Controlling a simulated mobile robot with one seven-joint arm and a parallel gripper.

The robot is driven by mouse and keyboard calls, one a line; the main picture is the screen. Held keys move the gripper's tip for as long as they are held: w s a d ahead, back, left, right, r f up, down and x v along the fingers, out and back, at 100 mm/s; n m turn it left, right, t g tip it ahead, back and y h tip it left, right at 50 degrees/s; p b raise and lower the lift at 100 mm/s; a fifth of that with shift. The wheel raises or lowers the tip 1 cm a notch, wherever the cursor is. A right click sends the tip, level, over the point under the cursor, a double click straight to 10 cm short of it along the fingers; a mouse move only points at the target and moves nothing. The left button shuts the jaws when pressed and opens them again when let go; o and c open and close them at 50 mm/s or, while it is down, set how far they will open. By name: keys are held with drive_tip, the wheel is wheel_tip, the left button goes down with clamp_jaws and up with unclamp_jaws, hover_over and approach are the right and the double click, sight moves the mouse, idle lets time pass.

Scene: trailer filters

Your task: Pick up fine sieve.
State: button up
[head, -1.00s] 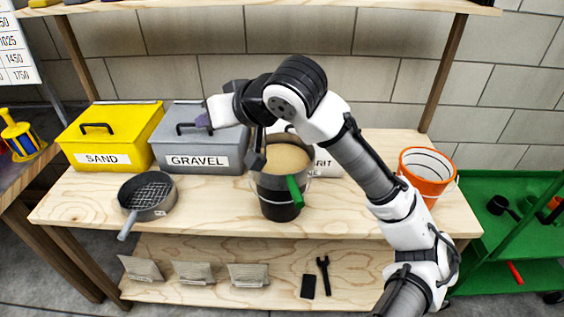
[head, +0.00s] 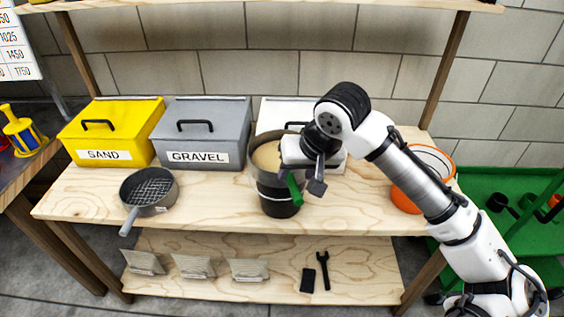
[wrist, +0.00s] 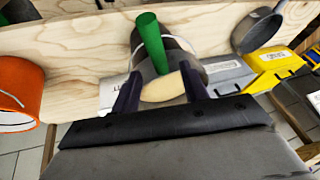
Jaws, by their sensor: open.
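A sieve with a green handle (head: 294,189) sits on a black bucket (head: 280,206), its bowl (head: 256,171) holding tan, sand-like material. It looks like the fine sieve, but its mesh is hidden. A second, grey sieve (head: 150,190) with a wide visible mesh and a grey handle lies on the bench at left. My gripper (head: 304,186) is open and empty, beside and above the green handle. In the wrist view the green handle (wrist: 152,42) shows beyond and between the open fingers (wrist: 160,85). I cannot tell whether a finger touches it.
Yellow SAND (head: 112,135) and grey GRAVEL (head: 204,135) bins and a white bin (head: 275,112) stand along the back. An orange bucket (head: 406,198) is at right, partly behind my arm. Bare bench lies between the grey sieve and the black bucket.

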sight(292, 178)
drive_tip(key=shift+p+x, duration=0.65)
drive_tip(key=shift+x, duration=2.05)
drive_tip(key=shift+c, duration=0.2)
drive_tip(key=shift+w, duration=0.1)
clamp_jaws()
